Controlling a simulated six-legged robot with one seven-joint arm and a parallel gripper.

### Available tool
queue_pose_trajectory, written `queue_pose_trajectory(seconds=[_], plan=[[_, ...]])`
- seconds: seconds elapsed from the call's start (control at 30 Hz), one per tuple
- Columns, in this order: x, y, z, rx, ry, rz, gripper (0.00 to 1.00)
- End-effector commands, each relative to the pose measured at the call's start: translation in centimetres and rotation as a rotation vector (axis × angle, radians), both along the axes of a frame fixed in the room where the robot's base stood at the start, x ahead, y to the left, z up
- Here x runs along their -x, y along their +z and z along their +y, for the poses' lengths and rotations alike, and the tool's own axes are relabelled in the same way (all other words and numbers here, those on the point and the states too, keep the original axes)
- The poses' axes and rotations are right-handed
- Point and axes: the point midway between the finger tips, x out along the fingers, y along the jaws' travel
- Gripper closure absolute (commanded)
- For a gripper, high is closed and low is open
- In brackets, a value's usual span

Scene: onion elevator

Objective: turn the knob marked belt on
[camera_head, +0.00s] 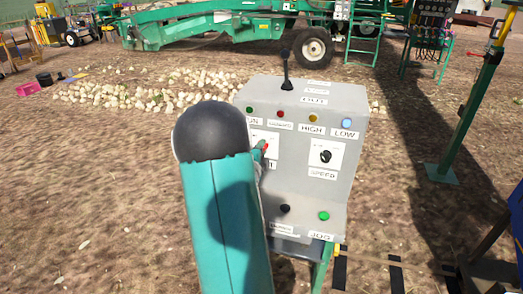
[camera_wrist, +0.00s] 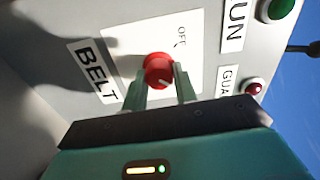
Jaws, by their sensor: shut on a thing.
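The red belt knob (camera_wrist: 158,71) sits on a white plate (camera_wrist: 125,54) on the grey control panel, beside a label reading BELT (camera_wrist: 92,73). The word OFF shows on the plate, and a pale pointer mark shows on the knob. My gripper (camera_wrist: 160,82) is shut on the knob, one finger on each side. In the head view, the control box (camera_head: 300,185) stands ahead, and my arm hides part of its left side. Only a little of the red knob (camera_head: 264,147) shows there, at my gripper (camera_head: 262,150).
A black speed knob (camera_head: 325,156) is to the right on the panel. Indicator lamps line the top, and a black lever (camera_head: 286,70) stands above. A black knob (camera_head: 285,208) and a green jog button (camera_head: 323,216) are low down. Onions (camera_head: 150,92) and green machinery (camera_head: 200,27) lie behind.

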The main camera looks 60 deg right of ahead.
Motion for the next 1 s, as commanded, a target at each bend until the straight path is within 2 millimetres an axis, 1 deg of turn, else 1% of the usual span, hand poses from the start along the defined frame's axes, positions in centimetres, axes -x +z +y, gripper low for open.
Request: queue_pose_trajectory(seconds=[0.2, 0.63, 0.67, 0.7, 0.77, 1.0], plan=[[-0.04, -0.05, 0.06, -0.009, 0.001, -0.047, 0.95], [-0.05, -0.06, 0.06, -0.01, 0.001, -0.057, 0.95], [-0.05, -0.06, 0.06, -0.01, 0.001, -0.057, 0.68], [-0.05, -0.06, 0.06, -0.01, 0.001, -0.057, 0.6], [-0.04, -0.05, 0.05, -0.01, 0.001, -0.057, 0.5], [-0.01, -0.04, 0.03, -0.009, 0.0, -0.056, 0.5]])
